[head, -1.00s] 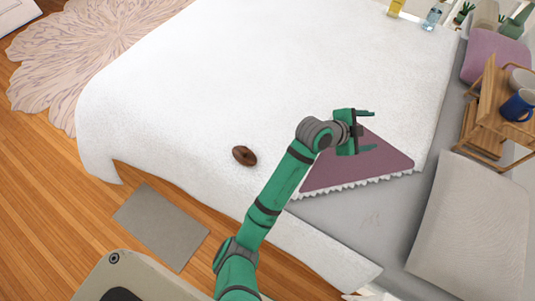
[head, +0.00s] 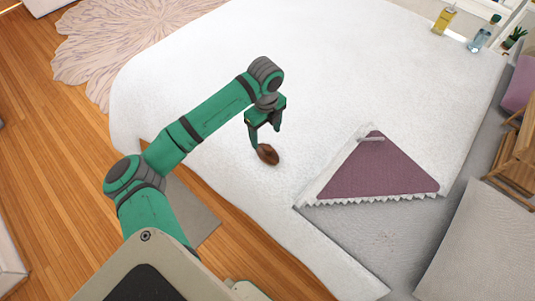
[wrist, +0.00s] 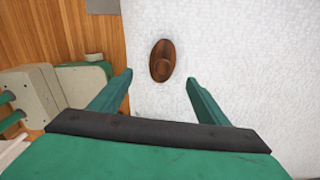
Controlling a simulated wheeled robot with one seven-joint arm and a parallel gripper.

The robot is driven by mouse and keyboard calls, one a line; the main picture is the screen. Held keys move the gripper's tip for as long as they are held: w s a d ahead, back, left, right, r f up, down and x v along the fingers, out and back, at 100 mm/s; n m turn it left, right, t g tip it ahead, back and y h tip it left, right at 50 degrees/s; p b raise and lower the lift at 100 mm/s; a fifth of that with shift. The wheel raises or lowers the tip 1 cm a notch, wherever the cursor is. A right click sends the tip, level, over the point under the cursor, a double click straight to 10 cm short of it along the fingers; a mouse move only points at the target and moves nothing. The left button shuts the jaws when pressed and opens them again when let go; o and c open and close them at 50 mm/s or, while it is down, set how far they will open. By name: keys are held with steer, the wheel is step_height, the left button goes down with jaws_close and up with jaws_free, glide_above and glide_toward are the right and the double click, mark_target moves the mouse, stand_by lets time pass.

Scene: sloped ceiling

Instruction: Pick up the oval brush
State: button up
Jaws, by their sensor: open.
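The oval brush (head: 268,155) is a small brown oval lying on the white bedspread near the bed's edge. My gripper (head: 264,138) is open and empty, pointing down above and beside the brush. In the wrist view my gripper (wrist: 160,78) has its two green fingers wide apart. I cannot tell the exact height of the fingertips above the bedspread.
The white bed (head: 330,80) gives wide free room around the brush. A folded purple corner of cloth (head: 375,175) lies to the right. Two bottles, one yellow (head: 444,20) and one blue (head: 480,39), stand at the far right. A grey mat (head: 190,215) lies on the wooden floor.

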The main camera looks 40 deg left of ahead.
mark_target(267, 147)
steer(key=f, duration=1)
steer(key=shift+w+f, duration=0.25)
steer(key=shift+c, duration=0.6)
steer(key=c, duration=1.1)
